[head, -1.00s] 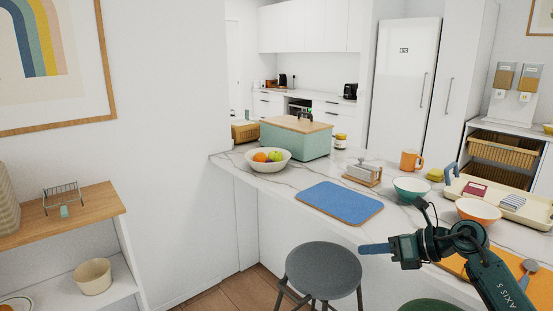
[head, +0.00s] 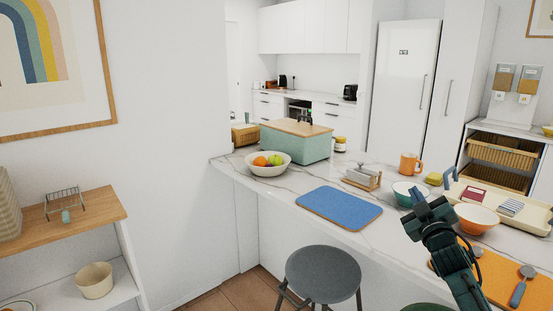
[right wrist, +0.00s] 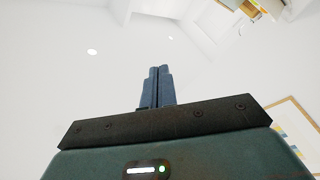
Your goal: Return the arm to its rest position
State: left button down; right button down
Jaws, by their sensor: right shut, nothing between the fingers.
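My right gripper (head: 416,194) is at the lower right of the head view, raised in front of the counter and pointing up. It partly covers the teal bowl (head: 402,189) behind it. In the right wrist view its two blue fingers (right wrist: 157,82) are together with nothing between them, against white wall and ceiling. My left gripper is in neither view.
A marble counter (head: 290,189) holds a blue mat (head: 340,206), a fruit bowl (head: 268,172), a green bread box (head: 300,144), an orange mug (head: 410,164), an orange bowl (head: 476,222) and a tray (head: 520,217). A grey stool (head: 322,272) stands in front. A wooden shelf (head: 95,212) is at left.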

jog(key=s+a+f+m+g+y, duration=0.1)
jog(key=s+a+f+g, duration=0.15)
jog(key=s+f, duration=0.4)
jog(key=s+a+f+m+g, duration=0.2)
jog(key=s+a+f, duration=0.15)
jog(key=f, duration=0.65)
jog(key=s+a+f+m+g+y, duration=0.15)
jog(key=s+a+f, duration=0.25)
jog(key=f, duration=0.4)
jog(key=s+a+f+g, duration=0.1)
jog(key=s+a+f, duration=0.1)
jog(key=s, duration=0.6)
jog(key=s+a+f+g+y, duration=0.1)
jog(key=s+a, duration=0.3)
jog(key=s, duration=0.5)
jog(key=s+a+f+g+y, duration=0.1)
jog(key=s+a+f, duration=0.3)
jog(key=s, duration=0.4)
jog(key=shift+s+g, duration=0.15)
jog(key=shift+g, duration=0.35)
